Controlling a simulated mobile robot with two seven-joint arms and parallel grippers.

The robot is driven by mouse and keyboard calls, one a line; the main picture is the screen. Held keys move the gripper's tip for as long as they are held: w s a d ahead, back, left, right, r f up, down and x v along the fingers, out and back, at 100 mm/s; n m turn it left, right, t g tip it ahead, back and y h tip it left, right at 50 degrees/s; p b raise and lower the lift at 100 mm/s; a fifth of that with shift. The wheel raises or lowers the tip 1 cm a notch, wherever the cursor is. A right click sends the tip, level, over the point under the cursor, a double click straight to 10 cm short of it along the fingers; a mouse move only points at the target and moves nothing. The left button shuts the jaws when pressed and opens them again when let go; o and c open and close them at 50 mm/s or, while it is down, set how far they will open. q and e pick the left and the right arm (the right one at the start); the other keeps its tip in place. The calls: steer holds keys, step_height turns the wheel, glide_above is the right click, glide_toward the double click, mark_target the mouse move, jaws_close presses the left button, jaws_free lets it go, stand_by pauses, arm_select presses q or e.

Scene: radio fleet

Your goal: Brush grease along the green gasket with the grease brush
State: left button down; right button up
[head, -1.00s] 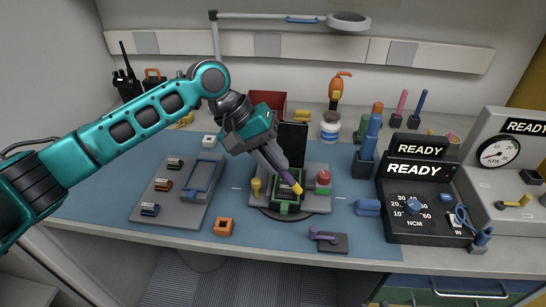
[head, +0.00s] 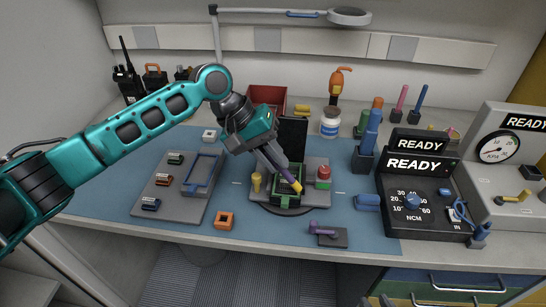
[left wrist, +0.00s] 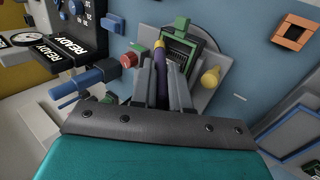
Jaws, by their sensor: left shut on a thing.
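My left gripper (head: 272,158) is shut on the grease brush (head: 290,177), which has a purple handle and a yellow tip. The brush points down and right, its tip at the right side of the green gasket (head: 283,204). The gasket edges a dark open housing on the grey fixture. In the left wrist view the brush (left wrist: 159,62) stands between the fingers, its yellow tip beside the green rim (left wrist: 197,38). I cannot tell whether the tip touches the rim. My right gripper is not in view.
Around the housing stand a yellow knob (head: 257,182), a red button (head: 323,172) and an upright black panel (head: 292,139). A purple-handled tool (head: 324,230) and an orange square part (head: 224,220) lie in front. A grey tray (head: 164,208) is at left.

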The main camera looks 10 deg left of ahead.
mark_target(277, 140)
arm_select(q)
steer(key=shift+w+p, duration=0.35)
steer(key=shift+w, duration=2.65)
steer(key=shift+s+r+p, duration=0.1)
steer(key=shift+s+p, duration=0.55)
steer(key=shift+p, duration=0.05)
steer(key=shift+s, duration=2.65)
steer(key=shift+w, duration=3.3)
steer(key=shift+s, duration=0.9)
steer(key=shift+s+f, duration=0.2)
steer(key=shift+s, duration=2.25)
steer(key=shift+w+r, duration=0.1)
steer(key=shift+w, duration=2.25)
steer(key=shift+w+b, duration=0.3)
steer(key=shift+w, duration=0.7)
